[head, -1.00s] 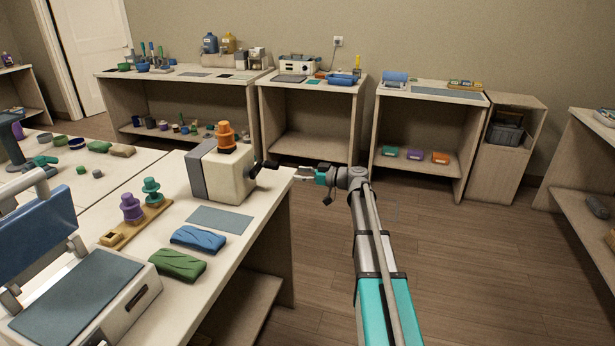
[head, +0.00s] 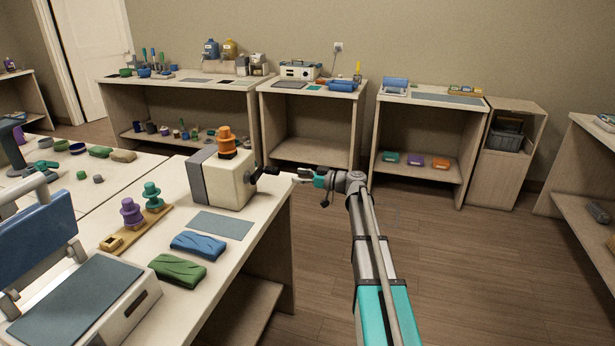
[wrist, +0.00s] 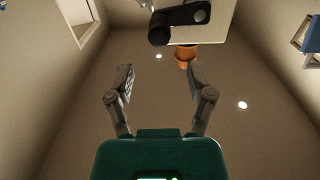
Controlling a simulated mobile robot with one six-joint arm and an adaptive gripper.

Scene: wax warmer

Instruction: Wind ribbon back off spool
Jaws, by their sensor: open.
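The winder is a cream box with a grey side panel (head: 226,180) on the near table. An orange spool (head: 226,140) stands on its top. A black crank (head: 264,172) sticks out of its right side. In the wrist view the crank (wrist: 180,20) shows at the top, with the orange spool (wrist: 186,54) below it. My gripper (head: 298,175) is at the table's right corner, to the right of the crank and apart from it. In the wrist view my gripper (wrist: 158,80) has its fingers spread with nothing between them. I cannot make out any ribbon.
A wooden rack with a purple spool (head: 132,213) and a teal spool (head: 152,194) stands left of the winder. Open floor (head: 465,270) lies to the right.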

